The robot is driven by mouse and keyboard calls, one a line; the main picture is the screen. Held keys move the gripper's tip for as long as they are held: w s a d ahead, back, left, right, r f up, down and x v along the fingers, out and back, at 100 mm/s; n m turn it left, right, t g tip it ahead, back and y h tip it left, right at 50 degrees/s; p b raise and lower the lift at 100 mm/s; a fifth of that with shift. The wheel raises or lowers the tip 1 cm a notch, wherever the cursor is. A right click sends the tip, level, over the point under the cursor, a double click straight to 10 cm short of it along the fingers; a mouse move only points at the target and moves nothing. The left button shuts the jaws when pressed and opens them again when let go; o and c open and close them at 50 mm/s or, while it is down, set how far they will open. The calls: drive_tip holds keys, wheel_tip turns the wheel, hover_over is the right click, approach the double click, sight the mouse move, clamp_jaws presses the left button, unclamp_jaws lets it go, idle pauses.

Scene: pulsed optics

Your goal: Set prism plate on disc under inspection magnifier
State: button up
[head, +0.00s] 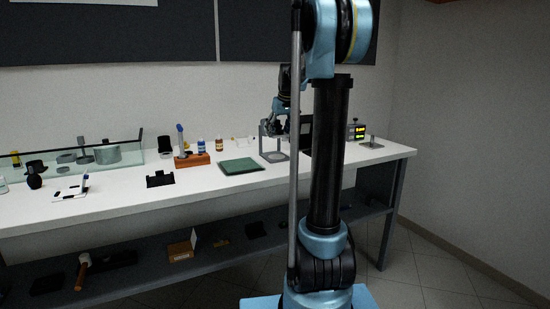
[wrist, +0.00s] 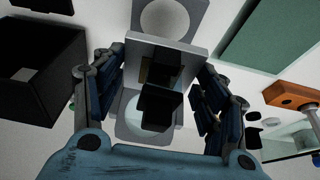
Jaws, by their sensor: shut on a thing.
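The inspection magnifier shows in the head view as a grey stand (head: 263,142) at the back middle of the bench, with a pale disc (head: 275,156) on its base. My gripper (head: 279,126) is at the stand, above the base. In the wrist view, my gripper (wrist: 160,72) has its fingers on both sides of the prism plate (wrist: 192,58), a grey plate with dark blocks on it, and is shut on it. The pale disc (wrist: 168,18) shows beyond the plate's upper edge. Whether the plate touches the base is hidden.
A green mat (head: 241,166) lies left of the stand, with an orange block (head: 192,160) beyond it. A black open box (wrist: 38,75) stands close on the other side, partly behind my arm in the head view. Bare bench top lies in front of the stand.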

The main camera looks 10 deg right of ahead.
hover_over(277, 157)
drive_tip(key=s, duration=0.1)
drive_tip(key=f, duration=0.4)
drive_tip(key=shift+s+d+f, duration=0.1)
drive_tip(key=shift+d+f, duration=0.2)
drive_tip(key=shift+f, duration=0.1)
drive_tip(key=shift+s+a+f, duration=0.1)
drive_tip(key=shift+f, duration=2.5)
drive_tip(key=shift+f, duration=0.1)
drive_tip(key=o, duration=1.2)
drive_tip(key=shift+o, duration=0.2)
